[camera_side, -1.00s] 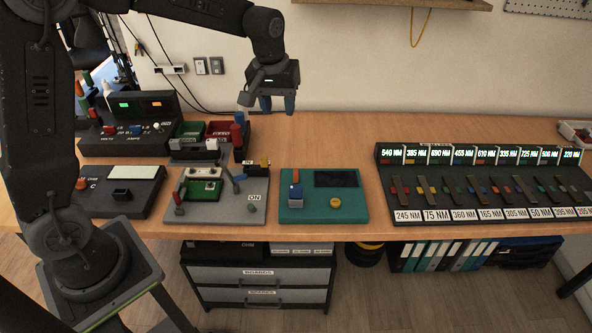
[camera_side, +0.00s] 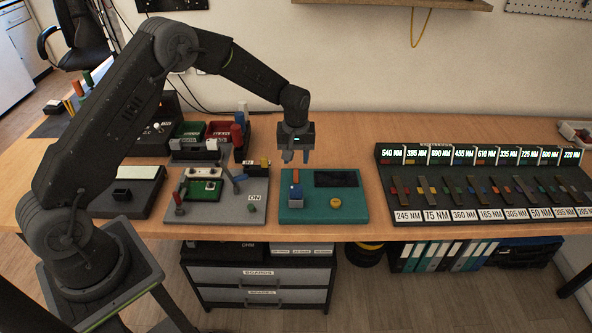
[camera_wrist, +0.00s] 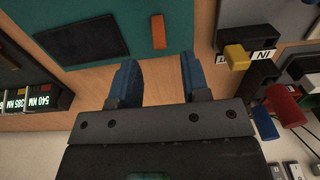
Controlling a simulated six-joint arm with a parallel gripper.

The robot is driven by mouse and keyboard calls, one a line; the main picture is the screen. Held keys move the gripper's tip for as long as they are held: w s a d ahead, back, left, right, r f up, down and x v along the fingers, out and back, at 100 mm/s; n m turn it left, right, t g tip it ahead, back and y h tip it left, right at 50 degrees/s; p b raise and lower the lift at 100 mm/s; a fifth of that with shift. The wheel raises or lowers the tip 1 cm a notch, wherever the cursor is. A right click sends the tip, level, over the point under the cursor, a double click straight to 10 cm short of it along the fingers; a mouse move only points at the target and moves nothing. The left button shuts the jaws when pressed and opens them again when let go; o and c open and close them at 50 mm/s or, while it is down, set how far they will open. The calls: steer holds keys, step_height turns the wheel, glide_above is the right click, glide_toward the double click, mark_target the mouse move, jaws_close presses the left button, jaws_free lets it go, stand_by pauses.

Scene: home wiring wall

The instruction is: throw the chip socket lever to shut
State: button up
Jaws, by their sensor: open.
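A grey board (camera_side: 207,215) marked ON carries a small green plate with pale parts, which looks like the chip socket (camera_side: 206,186). A slanted grey lever (camera_side: 231,180) stands at its right; I cannot tell for sure that it is the socket's lever. My gripper (camera_side: 295,157) is open and empty, pointing down at the back edge of the teal board, to the right of the grey board. In the wrist view, its blue fingers (camera_wrist: 158,78) are apart with bare wood and the teal board's edge between them. The socket is not clearly visible there.
The teal board (camera_side: 349,207) bears a blue block with an orange bar (camera_side: 295,176), a dark panel (camera_side: 336,179) and a yellow knob (camera_side: 336,202). A yellow-topped black block (camera_side: 257,166) and a red post (camera_side: 237,137) stand behind the grey board. A switch panel lies right.

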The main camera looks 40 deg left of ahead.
mark_target(296, 170)
steer(key=shift+f, duration=2.7)
steer(key=shift+c, duration=0.3)
jaws_close()
